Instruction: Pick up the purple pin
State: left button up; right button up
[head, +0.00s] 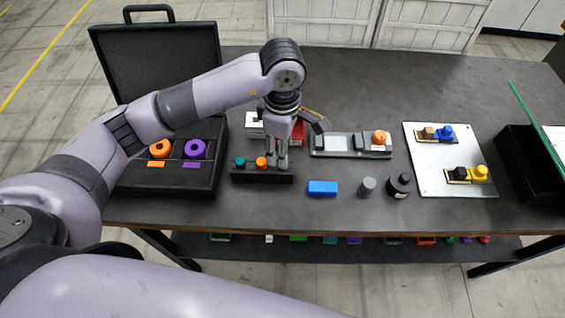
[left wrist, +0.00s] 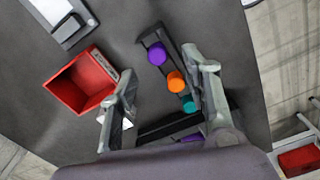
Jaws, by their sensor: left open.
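The purple pin (left wrist: 157,54) stands at one end of a black rack (left wrist: 168,40) in the left wrist view, in line with an orange pin (left wrist: 175,82) and a teal pin (left wrist: 189,103). In the head view the orange pin (head: 261,162) and teal pin (head: 240,161) show on the rack (head: 262,177), but the purple pin is hidden by my left gripper. My left gripper (head: 277,161) points down over the rack's right part. Its fingers (left wrist: 158,63) are open, with the purple pin seen between the tips; I cannot tell the height gap. My right gripper is not in view.
A red bin (left wrist: 80,82) lies close beside the left gripper. An open black case (head: 135,182) with orange and purple rings is left of the rack. A blue block (head: 322,188), grey cylinder (head: 367,187) and black weight (head: 399,186) stand right. The front table edge is clear.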

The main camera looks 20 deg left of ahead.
pick_arm(q)
notch_tip(320, 180, down, 5)
jog(key=p, duration=0.3)
jog(key=shift+w+r, duration=0.1)
jog(key=shift+a+f, duration=0.1)
jog(key=shift+f, duration=0.25)
jog(key=shift+c, duration=0.4)
grip_shut()
